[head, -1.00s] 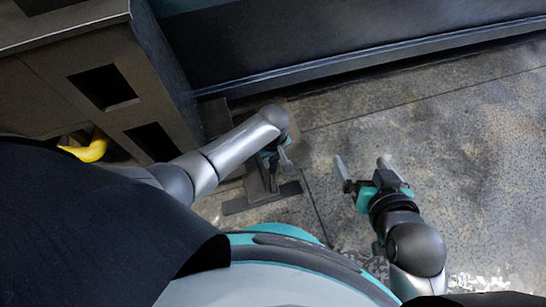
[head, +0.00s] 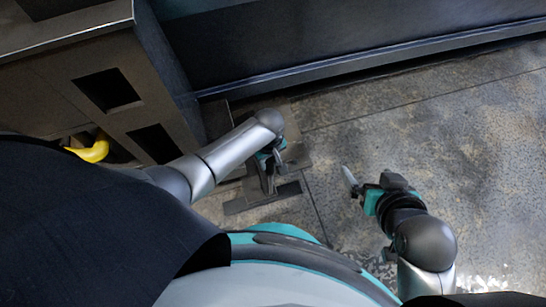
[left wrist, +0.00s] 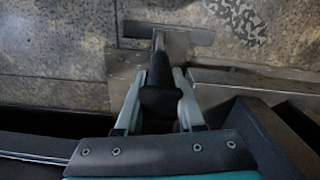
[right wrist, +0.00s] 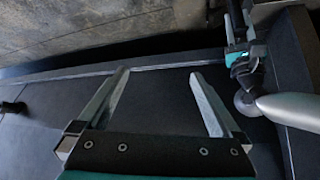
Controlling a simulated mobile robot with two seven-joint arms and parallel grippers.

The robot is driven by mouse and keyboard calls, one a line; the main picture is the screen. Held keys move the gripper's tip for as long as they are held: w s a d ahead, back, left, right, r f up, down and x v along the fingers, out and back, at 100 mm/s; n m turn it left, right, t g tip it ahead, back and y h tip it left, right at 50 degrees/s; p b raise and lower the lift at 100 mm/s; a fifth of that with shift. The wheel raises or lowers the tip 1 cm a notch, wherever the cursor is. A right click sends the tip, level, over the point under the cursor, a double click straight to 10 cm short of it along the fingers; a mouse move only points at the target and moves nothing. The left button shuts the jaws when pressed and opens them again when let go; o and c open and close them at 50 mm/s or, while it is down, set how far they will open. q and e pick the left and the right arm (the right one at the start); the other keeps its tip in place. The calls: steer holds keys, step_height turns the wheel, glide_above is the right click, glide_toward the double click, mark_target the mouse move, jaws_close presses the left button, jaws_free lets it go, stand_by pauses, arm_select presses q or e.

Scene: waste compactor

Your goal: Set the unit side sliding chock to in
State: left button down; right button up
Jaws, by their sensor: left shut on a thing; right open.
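The sliding chock shows in the left wrist view as a dark upright handle (left wrist: 162,85) on a grey metal plate (left wrist: 174,42). My left gripper (left wrist: 160,80) is shut on this handle, with one finger on each side. In the head view my left gripper (head: 268,160) is low by the chock's metal frame (head: 262,198), partly hidden by my own arm. My right gripper (head: 354,184) is open and empty over the bare floor to the right. Its two spread fingers (right wrist: 158,76) show with nothing between them in the right wrist view.
A dark metal unit (head: 150,85) with square openings stands at the left, with a yellow curved part (head: 92,150) by it. A long dark wall with a ledge (head: 350,62) runs along the back. The concrete floor (head: 440,130) at the right is clear.

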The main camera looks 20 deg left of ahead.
arm_select(q)
steer(key=s+a+p, duration=0.6)
steer(key=a, duration=0.3)
steer(key=shift+s+a, duration=0.35)
steer(key=shift+s, duration=0.05)
arm_select(e)
steer(key=s+d+f+g+h, duration=0.1)
steer(key=s+d+f+g, duration=0.3)
steer(key=f, duration=0.4)
steer(key=shift+s+f+m+g+h, duration=0.3)
steer(key=shift+s+f+g+h, duration=0.1)
steer(key=shift+s+g, duration=0.1)
arm_select(q)
steer(key=shift+f, duration=0.15)
arm_select(e)
steer(key=shift+r, duration=0.1)
arm_select(q)
steer(key=c, duration=0.6)
jaws_free()
steer(key=shift+o, duration=0.4)
steer(key=shift+w+d, duration=0.1)
